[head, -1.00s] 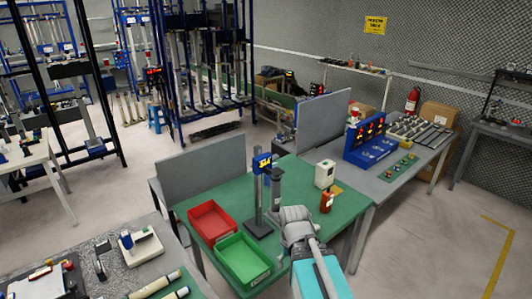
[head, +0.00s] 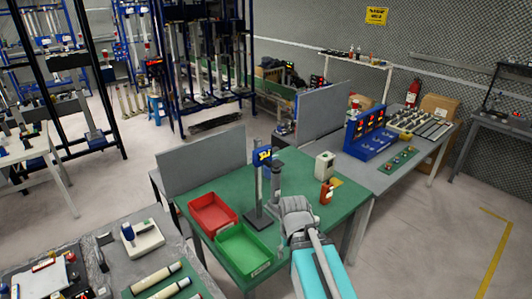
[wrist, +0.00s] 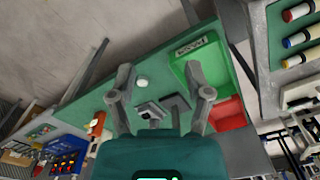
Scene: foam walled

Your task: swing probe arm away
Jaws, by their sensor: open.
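A test stand (head: 262,190) with an upright grey column, a blue head (head: 262,155) and a dark base plate stands on the green table (head: 205,187). I cannot make out a separate probe arm on it. My gripper (wrist: 162,98) is open in the wrist view, its two fingers spread and pointing down toward the table. A small grey and dark part (wrist: 150,110) shows between the fingers, apart from both as far as I can tell. The dark base plate (wrist: 178,104) shows beside it. In the head view my arm's grey end is close right of the stand, and the fingers are hard to make out.
A red bin (head: 212,214) and a green bin (head: 243,252) sit left of the stand. Grey panels (head: 203,162) rise behind. A white disc (wrist: 142,83) lies on the green surface.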

